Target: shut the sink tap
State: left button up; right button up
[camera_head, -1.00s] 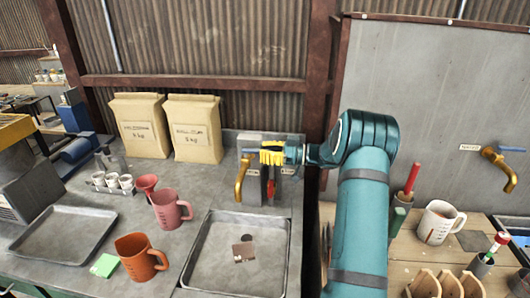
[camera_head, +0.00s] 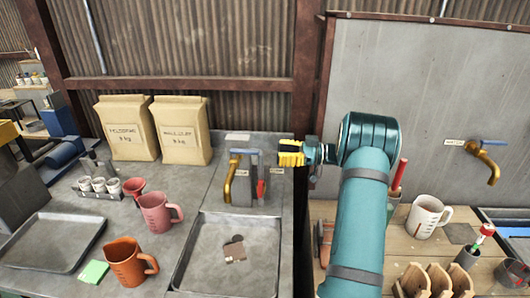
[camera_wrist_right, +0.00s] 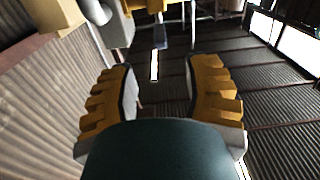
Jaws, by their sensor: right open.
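The brass sink tap (camera_head: 229,178) stands at the back of the sink basin (camera_head: 181,282), spout pointing down, on a grey block. Its blue-grey lever (camera_head: 244,151) lies roughly level across the top. I cannot tell from this whether the tap is shut, and no water stream is visible. My right gripper (camera_head: 291,153), with yellow fingers, is just right of the tap at about lever height, apart from it. In the right wrist view its fingers (camera_wrist_right: 160,75) are spread with nothing between them. My left gripper is not in view.
A pink mug (camera_head: 157,213) and an orange jug (camera_head: 126,262) stand left of the basin. Two paper bags (camera_head: 183,133) stand behind. A second brass tap (camera_head: 490,167) with a blue lever is on the right wall panel. A rusty post (camera_head: 302,100) rises behind my gripper.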

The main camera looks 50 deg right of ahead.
jog(key=shift+v, duration=1.4)
